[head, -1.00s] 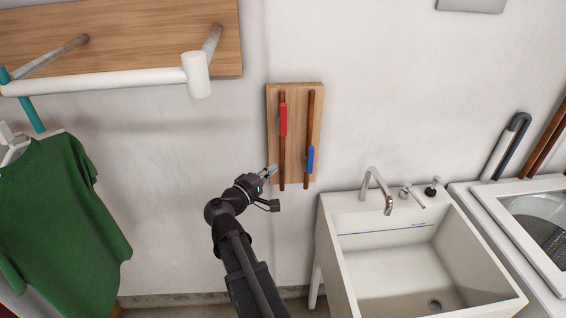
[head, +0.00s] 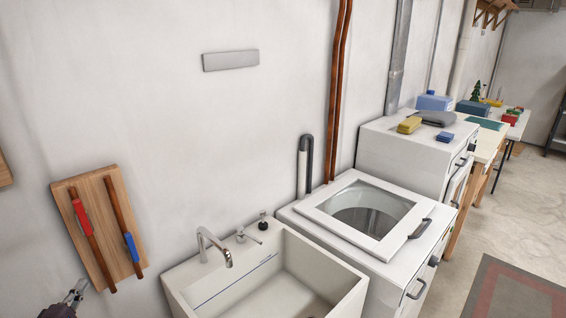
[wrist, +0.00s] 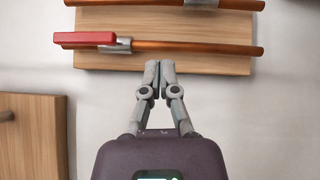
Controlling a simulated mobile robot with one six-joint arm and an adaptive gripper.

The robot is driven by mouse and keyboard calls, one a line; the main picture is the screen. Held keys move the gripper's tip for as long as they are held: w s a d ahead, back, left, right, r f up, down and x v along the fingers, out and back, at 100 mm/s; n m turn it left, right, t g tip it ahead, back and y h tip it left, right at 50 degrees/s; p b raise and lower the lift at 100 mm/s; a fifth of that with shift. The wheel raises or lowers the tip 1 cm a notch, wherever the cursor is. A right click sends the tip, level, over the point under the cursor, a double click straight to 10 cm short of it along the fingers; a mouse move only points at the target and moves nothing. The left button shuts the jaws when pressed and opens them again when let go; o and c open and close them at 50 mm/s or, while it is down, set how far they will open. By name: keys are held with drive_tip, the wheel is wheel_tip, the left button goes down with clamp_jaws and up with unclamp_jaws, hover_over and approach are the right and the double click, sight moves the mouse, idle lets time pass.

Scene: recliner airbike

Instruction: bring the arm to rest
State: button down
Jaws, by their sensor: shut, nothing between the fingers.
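My gripper (head: 76,296) shows at the bottom left of the head view, with only its tip end in the picture. In the wrist view my gripper (wrist: 158,66) is shut and empty, its fingertips together. The fingertips appear just in front of the wooden board's edge, beside the copper pipe with the red lever; I cannot tell the exact gap to the board. The rest of my arm is outside the head view.
A wooden board (head: 77,238) on the wall carries copper pipes with a red handle (head: 82,216) and a blue handle (head: 132,246). A white sink (head: 335,277) and an open top-loading washer (head: 311,211) stand to the right. Open floor (head: 478,248) lies at far right.

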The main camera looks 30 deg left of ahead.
drive_tip(key=shift+w, duration=0.1)
drive_tip(key=w+d+f+m+g+h, duration=0.2)
drive_tip(key=w+d+f+m+h, duration=0.2)
drive_tip(key=w+d, duration=0.75)
drive_tip(key=w+d+f+m+g+h, duration=0.2)
drive_tip(key=w+d+f+m+h, duration=0.2)
drive_tip(key=w+d, duration=0.8)
drive_tip(key=w+d+f+m+g+h, duration=0.2)
drive_tip(key=w+d+f+m+h, duration=0.15)
drive_tip(key=w+d, duration=0.85)
drive_tip(key=w+d+f+m+g, duration=0.3)
drive_tip(key=d, duration=0.8)
drive_tip(key=w+d+f+m+g, duration=0.2)
drive_tip(key=d+m+g, duration=0.1)
drive_tip(key=d, duration=0.7)
drive_tip(key=s+d+f+m+g+y, duration=0.1)
drive_tip(key=s+d+m+g+y, duration=0.1)
drive_tip(key=d, duration=0.8)
drive_tip(key=s+d+f+m+g+y, duration=0.1)
drive_tip(key=s+d+f+m+g, duration=0.1)
drive_tip(key=d, duration=0.9)
drive_tip(key=shift+s+m+g+y, duration=0.4)
drive_tip(key=shift+s+m, duration=0.5)
drive_tip(key=shift+m, duration=0.25)
drive_tip(key=shift+d+f, duration=0.1)
drive_tip(key=shift+d, duration=0.05)
